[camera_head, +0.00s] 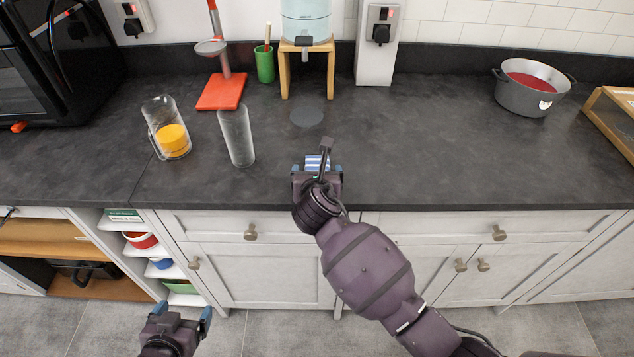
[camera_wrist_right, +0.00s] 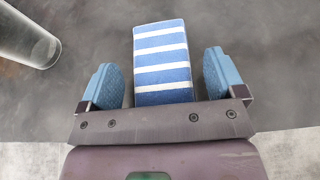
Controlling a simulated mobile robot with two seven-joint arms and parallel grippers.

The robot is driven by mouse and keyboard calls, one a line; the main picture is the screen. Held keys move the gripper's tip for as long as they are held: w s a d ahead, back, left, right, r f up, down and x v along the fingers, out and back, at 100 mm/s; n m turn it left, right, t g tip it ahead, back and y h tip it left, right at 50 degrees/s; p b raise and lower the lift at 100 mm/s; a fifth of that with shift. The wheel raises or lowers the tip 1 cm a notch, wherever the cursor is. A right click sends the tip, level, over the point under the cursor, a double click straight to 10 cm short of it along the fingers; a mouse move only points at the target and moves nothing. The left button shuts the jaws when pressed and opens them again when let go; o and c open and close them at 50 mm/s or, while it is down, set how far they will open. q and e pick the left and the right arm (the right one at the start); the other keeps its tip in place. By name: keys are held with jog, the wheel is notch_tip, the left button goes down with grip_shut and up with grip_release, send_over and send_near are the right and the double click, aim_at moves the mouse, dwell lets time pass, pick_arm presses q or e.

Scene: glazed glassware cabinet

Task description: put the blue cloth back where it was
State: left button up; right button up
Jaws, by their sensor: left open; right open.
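The blue cloth (camera_head: 316,161) is a small folded piece with blue and white stripes, near the front of the dark counter (camera_head: 430,140). In the right wrist view the cloth (camera_wrist_right: 162,65) lies between the two blue fingers, with a gap on each side. My right gripper (camera_head: 317,169) is open around it and partly hides it in the head view; the right wrist view shows its fingers (camera_wrist_right: 163,80) too. My left gripper (camera_head: 184,313) is open and empty, low in front of the cabinets above the floor.
A clear tall glass (camera_head: 237,138) stands left of the cloth, beside a jug with a yellow item (camera_head: 172,138). Behind are a dark disc (camera_head: 306,117), a dispenser on a wooden stand (camera_head: 307,45), a green cup (camera_head: 264,66) and a red-based stand (camera_head: 222,92). A pot (camera_head: 528,98) stands right.

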jog(key=p+v, duration=0.1)
jog(key=v, duration=1.1)
jog(key=shift+f, duration=0.1)
jog(key=s+d+f+m+g+y, duration=0.1)
jog(key=s+d+f+m, duration=0.2)
jog(key=d+f+m, duration=0.5)
jog(key=s+d+f+m+g, duration=0.1)
jog(key=s+d+f+m, duration=0.3)
jog(key=m, duration=0.6)
jog(key=s+d+f+m, duration=0.1)
jog(key=s+d+m, duration=0.3)
jog(key=d+m, duration=0.4)
jog(key=s+d+f+m+h, duration=0.1)
jog(key=s+d+f+m, duration=0.1)
jog(key=s+d+m, duration=0.3)
jog(key=d+m, duration=0.3)
jog(key=m, duration=0.1)
jog(key=shift+s+f, duration=0.35)
